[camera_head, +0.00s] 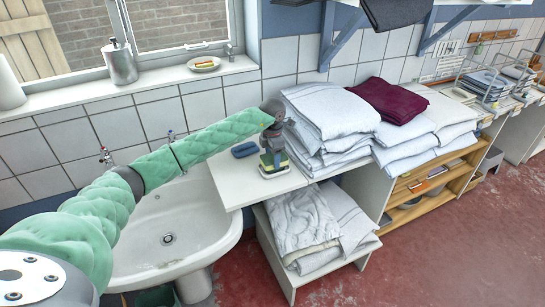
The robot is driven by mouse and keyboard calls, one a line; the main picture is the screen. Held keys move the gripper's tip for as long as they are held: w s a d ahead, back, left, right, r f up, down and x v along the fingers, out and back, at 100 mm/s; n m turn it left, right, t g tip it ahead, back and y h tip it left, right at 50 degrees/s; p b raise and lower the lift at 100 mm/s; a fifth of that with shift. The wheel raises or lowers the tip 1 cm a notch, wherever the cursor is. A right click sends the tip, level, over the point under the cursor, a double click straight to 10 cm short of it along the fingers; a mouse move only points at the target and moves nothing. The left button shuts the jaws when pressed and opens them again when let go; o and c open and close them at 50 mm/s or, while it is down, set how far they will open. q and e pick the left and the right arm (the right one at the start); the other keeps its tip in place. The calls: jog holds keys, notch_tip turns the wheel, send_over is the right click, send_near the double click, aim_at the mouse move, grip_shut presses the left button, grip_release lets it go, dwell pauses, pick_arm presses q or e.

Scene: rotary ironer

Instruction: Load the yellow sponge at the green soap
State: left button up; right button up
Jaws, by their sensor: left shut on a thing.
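My left gripper (272,146) points down over the white counter beside the sink and is shut on the yellow sponge (283,163). The sponge shows only as a small yellow edge below the fingers. Dark green, which looks like the green soap (266,160), shows right at the sponge, on a small white dish (274,173). The fingers hide much of both, and I cannot tell whether the sponge touches the soap or is just above it. My right gripper is not in view.
A blue sponge (244,150) lies on the counter (232,179), left of the dish. Stacked white linens (331,110) stand close on the right. The white sink (180,225) lies to the left. A plate (204,65) and a soap dispenser (120,63) stand on the windowsill.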

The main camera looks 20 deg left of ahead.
aim_at(272, 157)
pick_arm(q)
jog(key=shift+r+p, duration=0.65)
jog(key=shift+r, duration=2.75)
